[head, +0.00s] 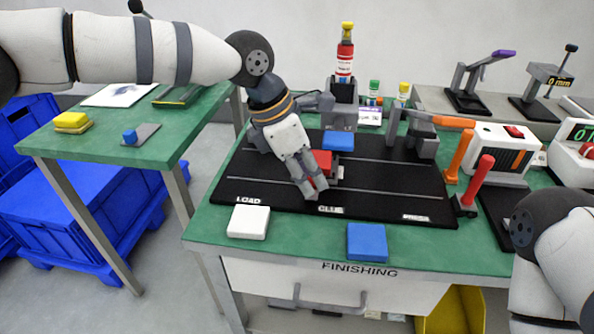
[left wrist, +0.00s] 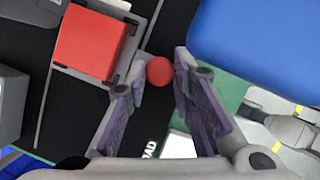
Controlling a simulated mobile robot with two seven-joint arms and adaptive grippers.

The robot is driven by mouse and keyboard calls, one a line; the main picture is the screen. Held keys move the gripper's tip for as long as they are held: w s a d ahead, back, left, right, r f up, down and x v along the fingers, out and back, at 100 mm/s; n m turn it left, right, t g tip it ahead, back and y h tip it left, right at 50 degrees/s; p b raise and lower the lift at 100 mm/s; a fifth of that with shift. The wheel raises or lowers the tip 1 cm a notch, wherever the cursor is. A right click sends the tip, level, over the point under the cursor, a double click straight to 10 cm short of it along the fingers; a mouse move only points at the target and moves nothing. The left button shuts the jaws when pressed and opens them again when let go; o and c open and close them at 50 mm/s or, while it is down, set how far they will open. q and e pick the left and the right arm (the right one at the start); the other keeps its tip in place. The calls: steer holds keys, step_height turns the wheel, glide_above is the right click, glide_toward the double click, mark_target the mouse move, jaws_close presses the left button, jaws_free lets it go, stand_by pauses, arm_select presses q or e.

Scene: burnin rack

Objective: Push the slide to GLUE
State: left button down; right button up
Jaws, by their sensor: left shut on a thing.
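The slide is a small grey carriage (head: 337,172) with a red square block (head: 319,183) on it, partly hidden by my left gripper. It stands on the black track board (head: 390,205), behind the GLUE label (head: 330,210) and left of PRESS (head: 415,217). My left gripper (head: 311,189) reaches down over the slide's front left side. In the left wrist view, a round red knob (left wrist: 160,70) sits between the fingertips, beside the red block (left wrist: 95,47). The left gripper is shut on this knob. My right gripper is out of view; only part of its arm shows.
A glue stand (head: 343,98) with a red bottle rises behind the track. A press with an orange handle (head: 452,122) stands back right. A blue block (head: 338,140) lies behind the slide. White (head: 248,222) and blue (head: 367,242) blocks lie on the green front edge. The track toward PRESS is clear.

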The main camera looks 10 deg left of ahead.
arm_select(q)
steer(key=c, duration=1.4)
jaws_free()
steer(key=shift+o, duration=0.2)
steer(key=v, duration=1.2)
steer(key=shift+c, duration=0.3)
